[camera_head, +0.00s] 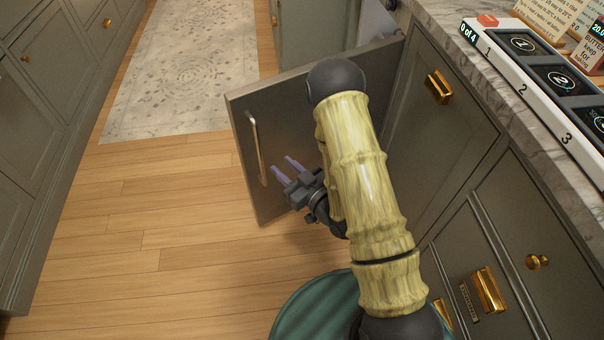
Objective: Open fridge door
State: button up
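The fridge door (290,120) is a grey panel swung out from the row of cabinets into the aisle. Its outer face is turned toward me, and its free edge is at the left. A long pale metal handle (256,148) runs upright near that edge. My gripper (282,164) is in front of the door face, just right of the handle's lower part. Its two purple fingers are apart with nothing visible between them. They appear clear of the handle; contact with the door face cannot be told. My arm hides the door's right part, and the door hides most of the fridge's inside.
A marble counter (500,105) runs along the right, with a numbered tray (535,95) and signs on it. Grey cabinets with brass handles stand below. A green ribbed round object (310,312) is at the bottom. The wooden floor (150,240) left of the door is clear, with a patterned rug (190,70) beyond.

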jog(key=shift+p+v, duration=2.35)
jog(key=shift+v, duration=0.6)
jog(key=shift+w, duration=0.15)
